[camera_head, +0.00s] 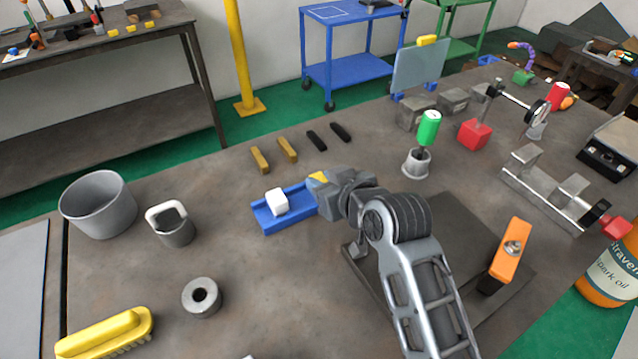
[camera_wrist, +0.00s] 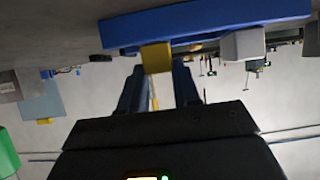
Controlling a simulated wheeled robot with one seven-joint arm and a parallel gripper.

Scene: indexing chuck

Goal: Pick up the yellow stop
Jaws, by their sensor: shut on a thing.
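The yellow stop (camera_head: 318,177) is a small block at the right end of the blue channel (camera_head: 268,222). It also shows in the wrist view (camera_wrist: 156,58), between the fingertips and against the blue channel (camera_wrist: 205,24). My gripper (camera_head: 322,186) is shut on the yellow stop; its two fingers (camera_wrist: 158,84) stand on either side of it. In the head view my gripper hides part of the stop and the channel's right end. I cannot tell whether the stop still touches the channel. A white block (camera_head: 276,202) sits in the channel, left of my gripper.
Two brass bars (camera_head: 259,160) and two black bars (camera_head: 317,141) lie behind the channel. A green-topped tool (camera_head: 428,128) stands to the right. Bare table lies in front of the channel.

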